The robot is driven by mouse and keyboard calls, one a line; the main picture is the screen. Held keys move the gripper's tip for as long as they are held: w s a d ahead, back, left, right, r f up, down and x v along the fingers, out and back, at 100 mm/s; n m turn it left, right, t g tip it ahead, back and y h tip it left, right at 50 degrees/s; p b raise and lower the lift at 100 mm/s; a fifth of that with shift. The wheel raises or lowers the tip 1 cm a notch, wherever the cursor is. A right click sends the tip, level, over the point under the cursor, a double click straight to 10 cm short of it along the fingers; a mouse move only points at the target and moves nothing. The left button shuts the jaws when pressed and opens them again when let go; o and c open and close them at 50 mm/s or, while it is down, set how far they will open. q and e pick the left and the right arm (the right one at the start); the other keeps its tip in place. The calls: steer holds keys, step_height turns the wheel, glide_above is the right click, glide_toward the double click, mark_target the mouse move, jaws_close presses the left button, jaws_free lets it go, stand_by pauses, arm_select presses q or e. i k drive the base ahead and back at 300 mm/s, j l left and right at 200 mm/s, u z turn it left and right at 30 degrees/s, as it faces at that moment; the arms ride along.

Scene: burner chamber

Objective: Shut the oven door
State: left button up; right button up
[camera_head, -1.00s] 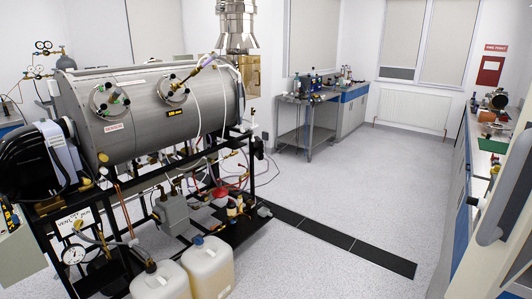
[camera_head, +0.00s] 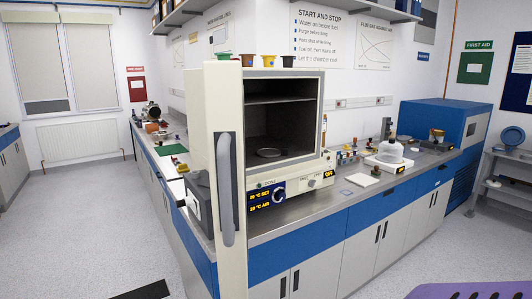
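The cream oven (camera_head: 317,170) stands on the bench in the middle of the view, its dark chamber facing me. Its door (camera_head: 238,262) is wide open, swung out toward me at the oven's left side and seen nearly edge-on. A long grey upright handle (camera_head: 227,190) is on the door. Inside the chamber are a wire shelf (camera_head: 280,98) and a small round dish (camera_head: 268,153) on the floor. The panel below has a knob, amber displays and an OFF sign. Neither of my grippers is in view.
The blue and grey bench (camera_head: 335,225) runs along the wall, with a scale under a glass dome (camera_head: 390,152) to the right. Colored pots sit on top of the oven. A purple slotted object (camera_head: 470,291) cuts into the bottom right corner. Open floor lies on both sides.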

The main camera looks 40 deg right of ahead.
mark_target(224, 86)
steer(key=i+j+z, duration=0.15)
steer(key=z, duration=0.3)
steer(key=i+j+z, duration=0.15)
steer(key=z, duration=0.35)
steer(key=j+z, duration=0.25)
steer(key=z, duration=0.2)
steer(key=i+j+z, duration=0.2)
steer(key=j+z, duration=0.2)
steer(key=j, duration=0.1)
